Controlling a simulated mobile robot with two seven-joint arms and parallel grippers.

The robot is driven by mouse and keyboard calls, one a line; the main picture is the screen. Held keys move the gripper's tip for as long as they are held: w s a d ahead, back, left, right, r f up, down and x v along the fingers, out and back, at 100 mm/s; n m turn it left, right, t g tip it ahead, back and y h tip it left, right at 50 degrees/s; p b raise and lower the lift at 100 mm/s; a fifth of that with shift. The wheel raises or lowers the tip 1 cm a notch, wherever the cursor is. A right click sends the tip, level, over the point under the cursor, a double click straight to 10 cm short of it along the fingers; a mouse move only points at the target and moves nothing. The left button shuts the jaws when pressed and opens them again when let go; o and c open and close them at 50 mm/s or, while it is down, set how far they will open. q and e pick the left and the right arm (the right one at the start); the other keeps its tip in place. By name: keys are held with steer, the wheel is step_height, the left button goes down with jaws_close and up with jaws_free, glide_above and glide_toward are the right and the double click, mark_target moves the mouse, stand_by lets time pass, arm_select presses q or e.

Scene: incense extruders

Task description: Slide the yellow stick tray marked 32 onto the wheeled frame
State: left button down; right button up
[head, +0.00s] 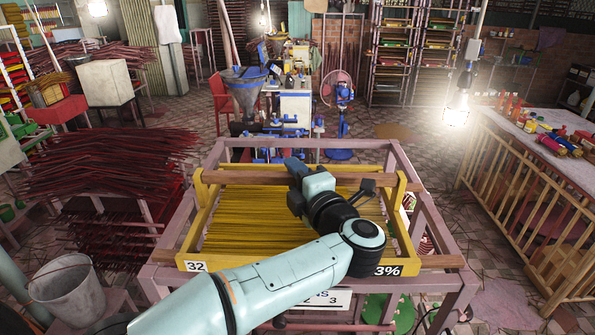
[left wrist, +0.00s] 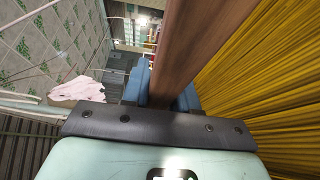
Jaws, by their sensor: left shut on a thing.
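The yellow tray (head: 207,205), marked 32 at its front left corner, lies over the top of the pinkish frame (head: 157,280). It is full of thin yellow sticks (head: 255,220), which also show at the right in the left wrist view (left wrist: 270,80). A brown wooden bar (head: 250,178) runs along the tray's far side. My left gripper (head: 292,165) reaches across the tray to this bar. In the left wrist view its blue fingers (left wrist: 163,95) are shut around the bar (left wrist: 190,45). My arm hides part of the sticks and the tray's front side. My right gripper is not in view.
Dark red stick bundles (head: 110,165) are piled close at the left. A grey bucket (head: 68,290) stands at front left. A slatted counter (head: 530,200) stands at the right, with open tiled floor before it. A machine with a hopper (head: 245,88) stands behind the frame.

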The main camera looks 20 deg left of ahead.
arm_select(q)
steer(key=shift+w+a+f, duration=0.1)
steer(key=shift+w+a, duration=0.25)
steer(key=shift+w, duration=0.2)
steer(key=shift+s+d, duration=0.1)
steer(key=c, duration=1.1)
jaws_free()
steer(key=shift+s, duration=0.1)
steer(key=o, duration=0.6)
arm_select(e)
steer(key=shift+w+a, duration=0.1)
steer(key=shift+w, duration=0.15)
